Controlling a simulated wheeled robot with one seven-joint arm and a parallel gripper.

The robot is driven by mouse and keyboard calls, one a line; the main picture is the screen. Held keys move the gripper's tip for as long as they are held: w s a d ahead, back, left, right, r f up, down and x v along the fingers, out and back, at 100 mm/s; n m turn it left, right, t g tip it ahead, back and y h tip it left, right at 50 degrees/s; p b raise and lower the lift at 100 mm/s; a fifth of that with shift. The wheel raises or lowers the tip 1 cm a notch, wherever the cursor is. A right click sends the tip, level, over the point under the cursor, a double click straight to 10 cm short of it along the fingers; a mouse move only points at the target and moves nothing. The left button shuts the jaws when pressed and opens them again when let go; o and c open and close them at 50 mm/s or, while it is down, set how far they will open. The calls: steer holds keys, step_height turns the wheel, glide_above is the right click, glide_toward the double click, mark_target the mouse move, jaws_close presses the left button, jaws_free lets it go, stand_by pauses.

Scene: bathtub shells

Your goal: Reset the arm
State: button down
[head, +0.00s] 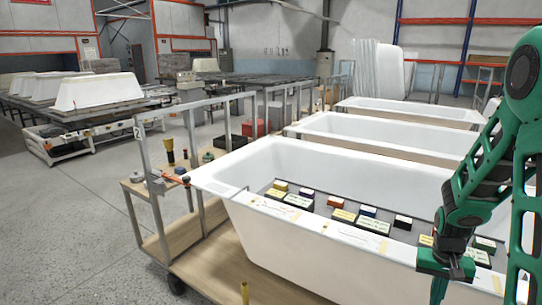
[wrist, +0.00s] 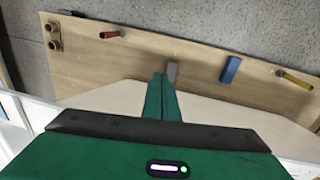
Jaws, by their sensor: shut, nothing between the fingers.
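My arm, green with dark joints, hangs down at the right of the head view. My gripper (head: 438,292) is at its low end, in front of the near white bathtub (head: 330,250). In the wrist view my gripper (wrist: 160,78) shows its two green fingers pressed together, with nothing between them. Beyond the fingertips is a wooden board (wrist: 200,48) carrying a grey block (wrist: 172,71), a blue block (wrist: 231,69), a red-handled tool (wrist: 110,33) and a yellow-handled tool (wrist: 293,78). I cannot tell whether the grey block is close to the fingertips.
Several small labelled boxes (head: 335,202) lie on a dark tray in the near tub. More tubs (head: 390,133) stand behind it. A metal-framed wooden cart (head: 160,195) with tools stands at its left. The concrete floor (head: 60,230) at the left is clear.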

steer(key=s+a+r, duration=0.3)
steer(key=s+r, duration=0.6)
steer(key=s, duration=0.1)
steer(key=s+a+r+y, duration=0.1)
steer(key=s+a+r, duration=0.1)
steer(key=s+r, duration=0.7)
steer(key=shift+s+a, duration=0.4)
steer(key=shift+s, duration=0.45)
steer(key=shift+w+f, duration=0.2)
steer(key=shift+w, duration=0.45)
